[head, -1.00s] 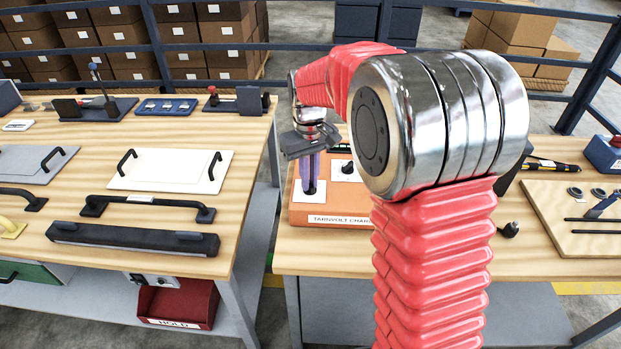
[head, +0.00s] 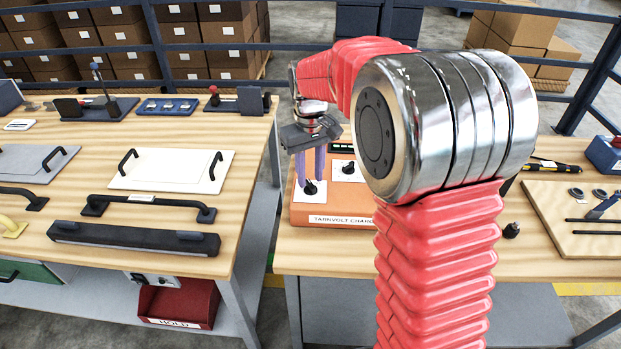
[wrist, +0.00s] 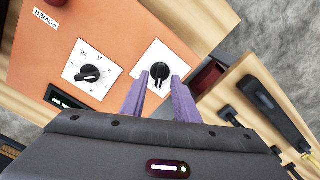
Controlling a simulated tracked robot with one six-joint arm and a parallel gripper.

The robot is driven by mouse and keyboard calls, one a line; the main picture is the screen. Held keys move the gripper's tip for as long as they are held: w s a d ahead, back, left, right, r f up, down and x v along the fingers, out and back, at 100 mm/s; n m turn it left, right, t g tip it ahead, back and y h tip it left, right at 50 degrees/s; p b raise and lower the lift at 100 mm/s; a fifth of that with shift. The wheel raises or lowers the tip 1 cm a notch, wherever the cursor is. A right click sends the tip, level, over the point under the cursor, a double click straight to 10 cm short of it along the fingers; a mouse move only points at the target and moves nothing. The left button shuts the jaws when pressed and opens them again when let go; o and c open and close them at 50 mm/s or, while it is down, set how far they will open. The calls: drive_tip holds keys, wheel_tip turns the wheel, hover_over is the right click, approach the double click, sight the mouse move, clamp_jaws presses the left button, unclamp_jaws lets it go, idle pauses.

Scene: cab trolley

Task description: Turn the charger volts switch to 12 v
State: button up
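The orange charger (head: 340,198), labelled TARNVOLT CHARGER, stands on the right bench. A black pointer knob (head: 311,187) on a white plate is at its front left; in the wrist view this knob (wrist: 160,72) has its bar nearly upright. A second black knob (wrist: 88,74) sits on a plate marked A, with a dial scale. My gripper (head: 311,175) is above the first knob, fingers pointing down. In the wrist view the purple fingers of my gripper (wrist: 160,81) are apart, one to each side of that knob, with gaps visible. The knob's volt markings are not legible.
A POWER label (wrist: 45,19) and a dark display strip (wrist: 65,98) are also on the charger's face. The left bench (head: 225,215) holds a white handled panel (head: 170,172) and black handles. A tool board (head: 560,240) lies at the right.

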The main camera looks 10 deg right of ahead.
sight(310, 182)
wheel_tip(310, 182, up, 12)
idle(0.5)
drive_tip(key=s+f+m+t, duration=0.2)
drive_tip(key=s+t, duration=0.3)
drive_tip(key=s, duration=2.1)
drive_tip(key=shift+s+f+m+t, duration=0.15)
drive_tip(key=shift+f+m+t, duration=0.15)
drive_tip(key=shift+f, duration=0.3)
idle(0.7)
